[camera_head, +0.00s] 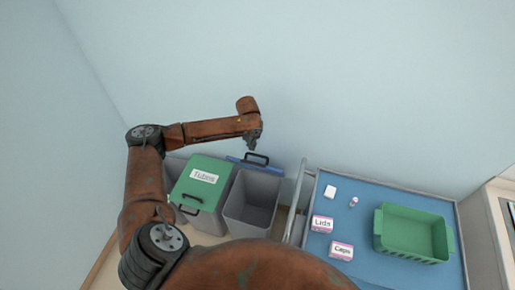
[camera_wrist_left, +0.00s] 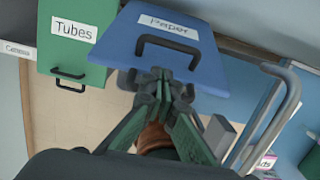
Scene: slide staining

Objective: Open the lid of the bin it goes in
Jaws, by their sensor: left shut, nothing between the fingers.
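The grey bin (camera_head: 252,205) stands open and I see down into it. Its blue lid (camera_head: 240,161) is raised at the back edge, with a black handle on it. In the left wrist view the lid (camera_wrist_left: 165,65) carries a label reading "Paper". The bin beside it has a shut green lid (camera_head: 207,170) labelled "Tubes", with a black handle. My left gripper (camera_head: 253,143) is just above the raised blue lid. In the left wrist view its fingers (camera_wrist_left: 160,78) are shut and empty, close to the lid's handle; I cannot tell whether they touch. My right gripper is out of view.
A blue-topped table (camera_head: 350,235) with a metal rail (camera_head: 297,200) stands right of the bins. It holds a green crate (camera_head: 412,252), a "Lids" box (camera_head: 322,224), a "Caps" box (camera_head: 341,251), a white block (camera_head: 330,192) and a small vial (camera_head: 353,202). The wall is close behind.

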